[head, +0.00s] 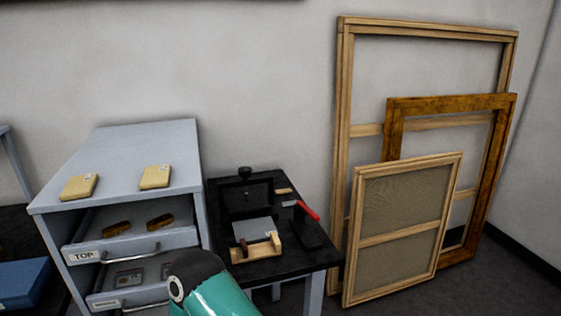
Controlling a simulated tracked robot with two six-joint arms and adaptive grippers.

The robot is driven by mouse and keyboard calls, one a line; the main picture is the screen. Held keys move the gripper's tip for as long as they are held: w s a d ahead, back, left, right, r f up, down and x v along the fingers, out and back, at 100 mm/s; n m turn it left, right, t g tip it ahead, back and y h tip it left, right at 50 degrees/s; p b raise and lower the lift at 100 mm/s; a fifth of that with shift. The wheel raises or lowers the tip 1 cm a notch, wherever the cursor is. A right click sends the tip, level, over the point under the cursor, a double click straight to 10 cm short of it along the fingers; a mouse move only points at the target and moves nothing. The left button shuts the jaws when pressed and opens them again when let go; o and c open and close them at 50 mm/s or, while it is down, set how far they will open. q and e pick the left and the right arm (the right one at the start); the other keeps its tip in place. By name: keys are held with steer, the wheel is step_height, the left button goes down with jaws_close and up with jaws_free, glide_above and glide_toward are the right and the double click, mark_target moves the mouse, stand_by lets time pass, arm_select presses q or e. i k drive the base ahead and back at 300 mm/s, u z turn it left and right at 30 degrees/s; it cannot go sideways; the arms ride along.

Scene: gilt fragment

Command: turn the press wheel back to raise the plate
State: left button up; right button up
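On the small black table stands a dark press-like device (243,198), with a small black knob or wheel (245,172) at its top. Its details are dark, so I cannot tell the height of its plate. In front of it a grey flat sheet (254,230) lies at a wooden holder (262,249). A teal and black part of my own arm rises at the bottom centre, in front of the cabinet and near the table's left front. Neither gripper shows, and nothing is seen touching the press.
A red-handled tool (308,211) lies at the right of the black table (303,259). A grey cabinet (118,145) on the left has two open drawers holding small pieces, and two tan blocks on top. Wooden frames (400,230) lean on the wall at right.

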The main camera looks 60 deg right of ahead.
mark_target(244, 172)
steer(key=z, duration=0.4)
steer(key=i, duration=0.95)
steer(key=z, duration=0.6)
steer(key=k, duration=0.75)
steer(key=z, duration=0.3)
steer(key=i, duration=0.8)
steer(key=u, duration=0.6)
